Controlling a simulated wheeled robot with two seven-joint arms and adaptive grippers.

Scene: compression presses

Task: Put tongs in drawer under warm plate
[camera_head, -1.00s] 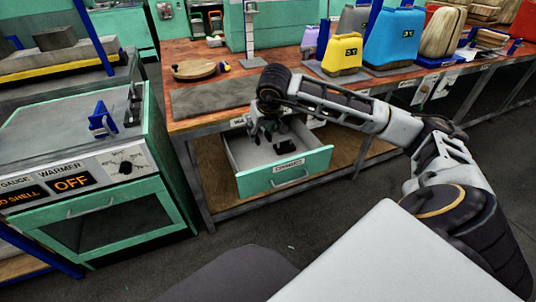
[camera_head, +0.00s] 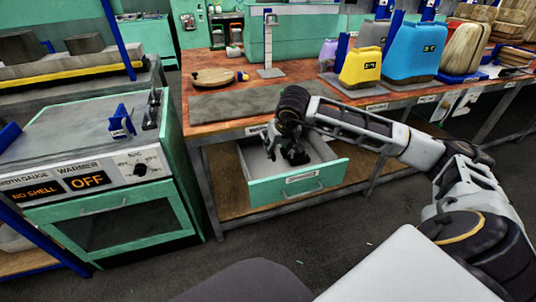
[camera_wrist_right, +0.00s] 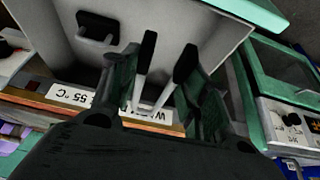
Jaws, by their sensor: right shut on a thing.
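The tongs (camera_wrist_right: 143,68), with two black ends and pale arms, are between the fingers of my right gripper (camera_wrist_right: 162,88) in the right wrist view. In the head view the right gripper (camera_head: 292,150) points down into the open drawer (camera_head: 315,180), which has a green front and pale inner walls. The tongs are hard to make out there, and I cannot tell whether they touch the drawer floor. The warm plate seems to be the flat grey slab (camera_head: 235,104) on the table above the drawer. My left gripper is in neither view.
A black bracket-shaped object (camera_wrist_right: 97,27) shows against the drawer's pale surface. The warmer (camera_head: 100,205), reading OFF, stands left of the drawer. A round wooden board (camera_head: 212,77) and yellow (camera_head: 360,70) and blue (camera_head: 415,55) containers stand on the table. Floor in front is clear.

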